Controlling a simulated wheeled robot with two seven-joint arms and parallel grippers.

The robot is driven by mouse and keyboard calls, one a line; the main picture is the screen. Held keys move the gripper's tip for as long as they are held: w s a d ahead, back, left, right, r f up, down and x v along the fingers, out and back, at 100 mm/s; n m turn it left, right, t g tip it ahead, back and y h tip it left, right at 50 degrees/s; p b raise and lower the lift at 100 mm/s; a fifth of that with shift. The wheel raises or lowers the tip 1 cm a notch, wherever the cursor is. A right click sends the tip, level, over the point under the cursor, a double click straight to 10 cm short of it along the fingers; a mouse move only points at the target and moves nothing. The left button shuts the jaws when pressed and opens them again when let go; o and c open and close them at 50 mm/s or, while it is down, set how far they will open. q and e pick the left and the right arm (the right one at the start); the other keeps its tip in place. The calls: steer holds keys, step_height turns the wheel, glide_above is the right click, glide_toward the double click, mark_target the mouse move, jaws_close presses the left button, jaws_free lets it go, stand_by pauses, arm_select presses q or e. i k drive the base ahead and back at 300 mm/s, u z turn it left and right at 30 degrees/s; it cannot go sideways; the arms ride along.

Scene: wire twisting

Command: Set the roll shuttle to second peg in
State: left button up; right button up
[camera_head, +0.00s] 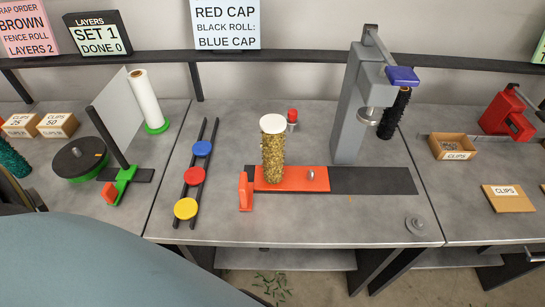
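The roll shuttle appears to be the orange-red plate (318,183) lying on a dark track (375,181) in the middle of the table. An upright orange handle (245,191) stands at its left end. A golden-brown roll (272,158) with a white top stands upright on the plate's left part. A small metal peg (311,174) stands on the plate right of the roll. The track's right part is bare, below the grey press (352,110). Other pegs are not clearly visible. Neither of my grippers is in view.
A rack with blue, red and yellow discs (194,175) lies left of the shuttle. A red-capped item (292,116) stands behind the roll. The table front is mostly clear.

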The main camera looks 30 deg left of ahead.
mark_target(288, 177)
steer(key=u, duration=0.8)
steer(key=k, duration=0.3)
steer(key=u, duration=0.3)
steer(key=i, duration=0.3)
steer(key=z, duration=0.1)
